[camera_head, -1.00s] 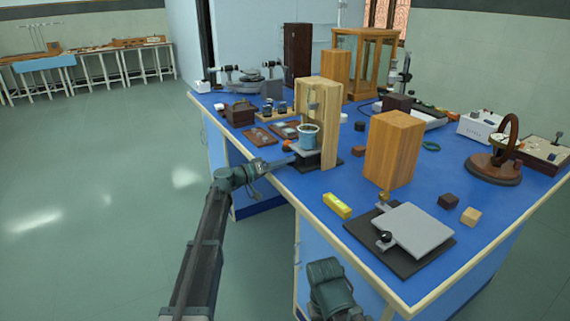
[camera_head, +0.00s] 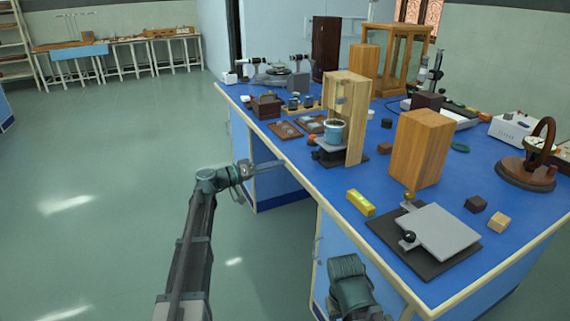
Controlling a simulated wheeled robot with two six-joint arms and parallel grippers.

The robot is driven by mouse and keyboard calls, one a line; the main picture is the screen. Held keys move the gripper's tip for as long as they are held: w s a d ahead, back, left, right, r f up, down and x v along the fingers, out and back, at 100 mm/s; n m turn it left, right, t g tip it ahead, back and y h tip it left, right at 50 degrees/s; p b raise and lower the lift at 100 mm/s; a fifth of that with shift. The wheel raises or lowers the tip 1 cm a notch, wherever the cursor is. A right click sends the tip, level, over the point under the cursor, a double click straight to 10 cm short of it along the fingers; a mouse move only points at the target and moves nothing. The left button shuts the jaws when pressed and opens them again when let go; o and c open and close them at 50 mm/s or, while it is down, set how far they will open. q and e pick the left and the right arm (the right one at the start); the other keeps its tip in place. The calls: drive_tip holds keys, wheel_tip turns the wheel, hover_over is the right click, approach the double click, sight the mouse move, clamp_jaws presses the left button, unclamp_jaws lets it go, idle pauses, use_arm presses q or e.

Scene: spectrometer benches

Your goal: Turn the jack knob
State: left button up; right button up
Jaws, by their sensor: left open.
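A small jack (camera_head: 328,157) stands under a blue-rimmed beaker (camera_head: 334,132) inside a wooden stand (camera_head: 357,115) near the bench's left edge. A small orange-red part (camera_head: 312,141) shows at its left side; I cannot tell whether it is the knob. A larger jack with a grey plate (camera_head: 440,228) lies low on a dark base at the front, with a black knob (camera_head: 408,237) on its left side. My left gripper (camera_head: 277,163) is open and empty at the bench's left edge, apart from the small jack.
A yellow level (camera_head: 360,202), a wooden block (camera_head: 420,148) and two small cubes, dark (camera_head: 475,204) and light (camera_head: 499,222), are around the larger jack. Brown plates (camera_head: 284,130) lie behind the small jack. Open floor lies left of the bench (camera_head: 330,199).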

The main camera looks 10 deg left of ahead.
sight(313, 156)
use_arm(q)
drive_tip(key=shift+s+a, duration=0.15)
drive_tip(key=shift+a, duration=0.1)
drive_tip(key=shift+o, duration=1.3)
drive_tip(key=w+d+m, duration=0.2)
drive_tip(key=d+m, duration=0.1)
drive_tip(key=w+d+m, duration=0.3)
drive_tip(key=d, duration=0.1)
drive_tip(key=w+d+m, duration=0.3)
drive_tip(key=d, duration=0.1)
drive_tip(key=shift+d, duration=0.1)
clamp_jaws()
